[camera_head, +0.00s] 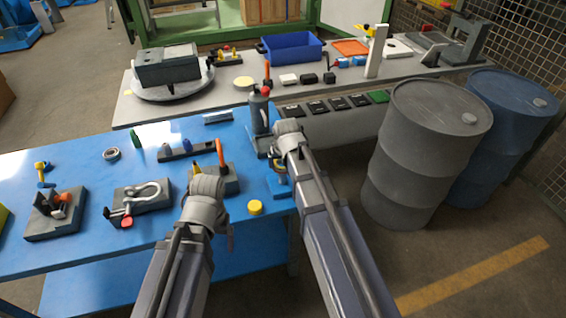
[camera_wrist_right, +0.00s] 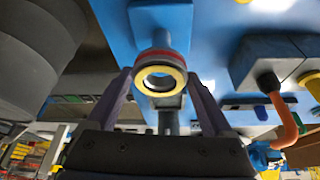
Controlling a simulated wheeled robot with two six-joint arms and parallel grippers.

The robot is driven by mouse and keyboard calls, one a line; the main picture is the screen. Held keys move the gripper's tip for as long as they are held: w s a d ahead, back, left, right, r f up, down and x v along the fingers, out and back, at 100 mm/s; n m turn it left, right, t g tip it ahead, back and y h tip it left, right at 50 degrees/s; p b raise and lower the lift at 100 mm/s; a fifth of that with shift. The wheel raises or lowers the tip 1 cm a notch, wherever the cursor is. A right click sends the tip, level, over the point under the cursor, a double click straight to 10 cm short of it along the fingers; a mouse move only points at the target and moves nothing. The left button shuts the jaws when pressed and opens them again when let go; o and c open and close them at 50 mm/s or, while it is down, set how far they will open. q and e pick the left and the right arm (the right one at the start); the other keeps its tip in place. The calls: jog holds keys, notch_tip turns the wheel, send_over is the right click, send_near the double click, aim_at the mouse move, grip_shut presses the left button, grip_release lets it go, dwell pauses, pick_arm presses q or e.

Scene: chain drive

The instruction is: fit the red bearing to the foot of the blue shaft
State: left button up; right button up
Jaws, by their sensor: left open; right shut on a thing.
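The red bearing (camera_wrist_right: 160,76), a ring with a red rim and a pale yellow inner face, sits between the fingertips of my right gripper (camera_wrist_right: 165,82), which is shut on it. A small blue upright part (camera_head: 187,145) stands on a dark bar; I cannot tell which part is the blue shaft. My left gripper (camera_head: 229,236) is open, near the table's front edge.
The blue table (camera_head: 90,160) bears a dark block with an orange lever (camera_head: 220,152), a shackle fixture (camera_head: 142,198), a yellow cap (camera_head: 255,207) and a grey bottle-shaped part (camera_head: 259,110). A grey barrel (camera_head: 425,150) and a blue barrel (camera_head: 510,130) stand to the right.

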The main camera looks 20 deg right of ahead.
aim_at(284, 171)
jog(key=shift+f+b, duration=3.7)
jog(key=o, duration=1.5)
jog(key=shift+r, duration=0.1)
jog(key=shift+r, duration=0.1)
jog(key=p+v, duration=0.7)
jog(key=shift+s+r, duration=0.15)
jog(key=shift+r, duration=0.2)
jog(key=shift+f, duration=0.15)
jog(key=b+x, duration=0.7)
jog(key=x, duration=0.1)
jog(key=shift+r, duration=0.35)
